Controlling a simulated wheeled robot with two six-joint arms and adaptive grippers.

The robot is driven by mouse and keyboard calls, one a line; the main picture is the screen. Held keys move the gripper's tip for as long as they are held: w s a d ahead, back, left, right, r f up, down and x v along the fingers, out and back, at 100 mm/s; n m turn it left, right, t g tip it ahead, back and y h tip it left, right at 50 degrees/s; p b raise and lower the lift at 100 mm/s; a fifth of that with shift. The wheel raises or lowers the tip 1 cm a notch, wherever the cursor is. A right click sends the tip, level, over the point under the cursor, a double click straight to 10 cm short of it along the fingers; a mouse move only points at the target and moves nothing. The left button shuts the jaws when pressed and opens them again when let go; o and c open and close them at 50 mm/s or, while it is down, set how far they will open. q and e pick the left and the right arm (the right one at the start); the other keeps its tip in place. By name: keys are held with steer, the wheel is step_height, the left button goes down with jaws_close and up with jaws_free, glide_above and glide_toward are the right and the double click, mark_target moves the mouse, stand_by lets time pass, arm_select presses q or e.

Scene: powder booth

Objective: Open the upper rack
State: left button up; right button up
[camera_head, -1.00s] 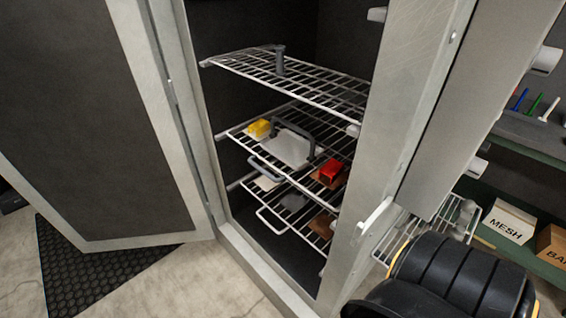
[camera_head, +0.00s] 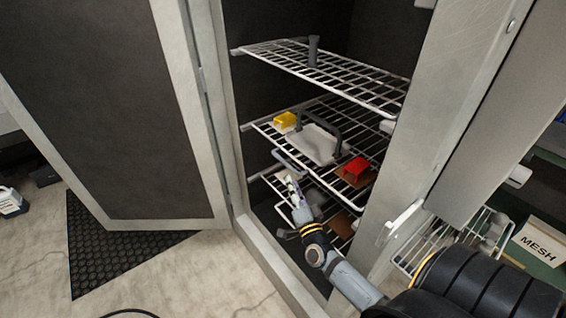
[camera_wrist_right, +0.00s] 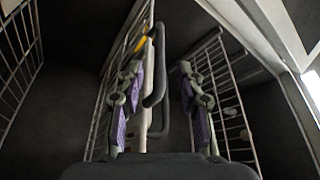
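An open cabinet holds wire racks. The top rack (camera_head: 340,75) bears a dark grey cylinder. The rack below it (camera_head: 266,129) bears a yellow block (camera_head: 285,122), a grey plate with a dark handle, and a red block (camera_head: 353,170). This rack has a grey-blue pull handle (camera_head: 289,160) on its front edge. A lower rack (camera_head: 283,213) sits under it. My right gripper (camera_head: 292,188) is just in front of and below that handle. In the right wrist view my right gripper (camera_wrist_right: 163,105) is open, with the handle (camera_wrist_right: 157,65) between its fingers, nearer the left one. My left gripper is out of view.
The cabinet's open door (camera_head: 110,110) stands at the left. The cabinet's right front post (camera_head: 440,110) is close to my right arm. A wire shelf (camera_head: 432,245) and a box marked MESH (camera_head: 541,241) are at the right. A black mat (camera_head: 105,245) lies on the floor.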

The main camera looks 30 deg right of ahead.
mark_target(283, 160)
steer(key=x, duration=1)
steer(key=shift+w, duration=0.2)
jaws_close()
